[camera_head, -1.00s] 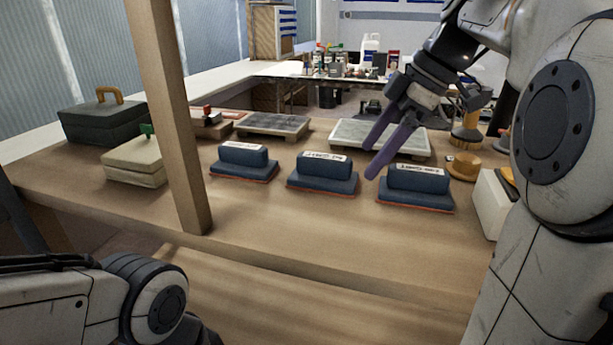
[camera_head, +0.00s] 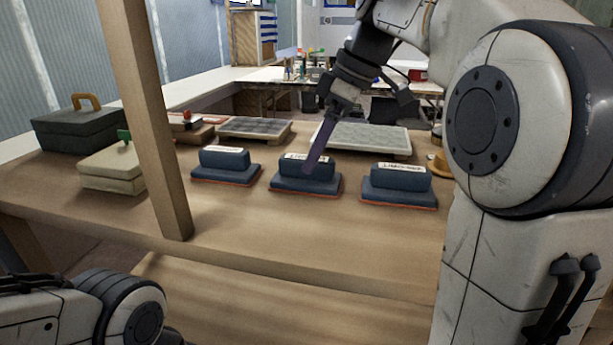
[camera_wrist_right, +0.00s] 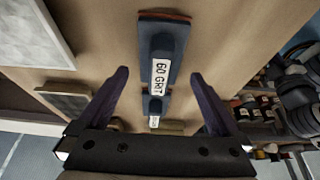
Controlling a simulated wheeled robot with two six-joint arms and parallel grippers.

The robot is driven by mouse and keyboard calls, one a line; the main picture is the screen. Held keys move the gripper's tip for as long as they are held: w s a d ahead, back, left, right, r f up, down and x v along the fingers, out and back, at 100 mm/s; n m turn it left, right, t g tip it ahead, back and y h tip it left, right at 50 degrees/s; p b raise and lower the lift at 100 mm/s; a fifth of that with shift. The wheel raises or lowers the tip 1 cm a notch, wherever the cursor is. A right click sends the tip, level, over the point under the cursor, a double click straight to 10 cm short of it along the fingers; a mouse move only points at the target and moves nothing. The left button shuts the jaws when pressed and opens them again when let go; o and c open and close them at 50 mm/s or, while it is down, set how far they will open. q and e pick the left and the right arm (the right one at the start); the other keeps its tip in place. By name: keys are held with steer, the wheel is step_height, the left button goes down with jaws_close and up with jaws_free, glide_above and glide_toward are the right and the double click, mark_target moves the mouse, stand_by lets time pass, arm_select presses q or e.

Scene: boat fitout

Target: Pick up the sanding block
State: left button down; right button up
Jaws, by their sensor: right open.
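Three blue sanding blocks with red undersides stand in a row on the wooden bench: a left one (camera_head: 225,167), a middle one (camera_head: 290,181) and a right one (camera_head: 399,184). My right gripper (camera_head: 313,165) is open and empty, pointing down at the middle block and covering part of its label. In the right wrist view, a block labelled "60 GRIT" (camera_wrist_right: 163,45) lies ahead of the gap between the open fingers (camera_wrist_right: 160,75). A second block (camera_wrist_right: 154,105) shows beyond it. My left gripper is out of view; only part of that arm shows.
A wooden post (camera_head: 158,120) rises at the bench's front left. A dark case (camera_head: 77,130) and a beige box (camera_head: 111,171) stand left. Grey slabs (camera_head: 253,127) and (camera_head: 362,138) lie behind the blocks. The bench front is clear.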

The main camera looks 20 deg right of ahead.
steer(key=x, duration=0.1)
steer(key=b+x, duration=0.1)
steer(key=x, duration=0.1)
steer(key=b+x, duration=0.1)
steer(key=x, duration=0.1)
steer(key=shift+w+a+r, duration=0.1)
steer(key=shift+a+r, duration=0.05)
steer(key=shift+a, duration=0.1)
steer(key=shift+w+a, duration=0.1)
steer(key=shift+a, duration=0.05)
steer(key=shift+f, duration=0.3)
steer(key=c, duration=1.3)
steer(key=shift+r, duration=0.1)
